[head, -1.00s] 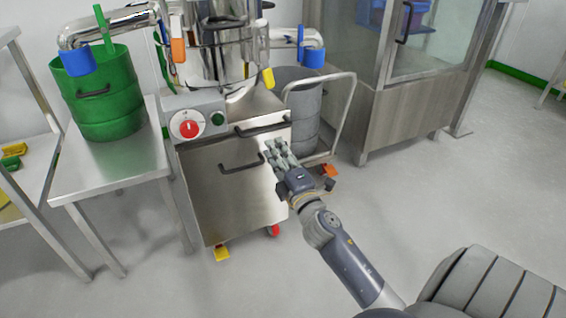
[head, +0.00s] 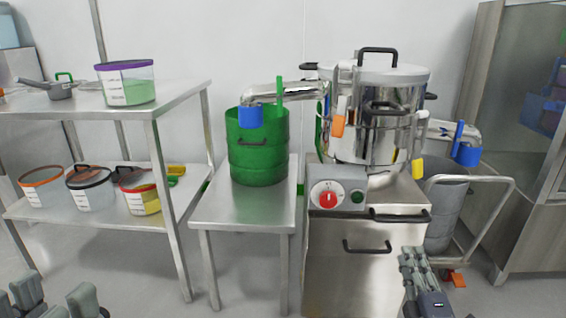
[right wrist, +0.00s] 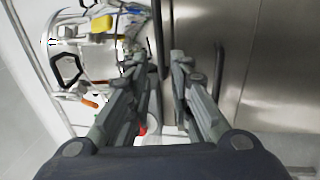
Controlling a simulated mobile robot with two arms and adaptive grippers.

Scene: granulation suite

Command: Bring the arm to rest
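My right gripper (head: 412,255) stands in front of the lower right part of the steel machine cabinet (head: 335,270) in the head view, fingers pointing up and away. In the right wrist view its fingers (right wrist: 160,62) are apart with nothing held between them. A dark handle shows behind the gap, and the steel cabinet face (right wrist: 225,50) is at the right. My left gripper (head: 55,292) is at the lower left corner of the head view, cut off by the edge. Its visible fingers are apart and hold nothing that I can see.
The machine has a control box with a red knob (head: 328,200). A green drum (head: 258,150) stands on a steel table (head: 235,209). A shelf (head: 75,227) with tubs is at the left. A grey drum (head: 447,205) on a trolley (head: 497,215) is at the right.

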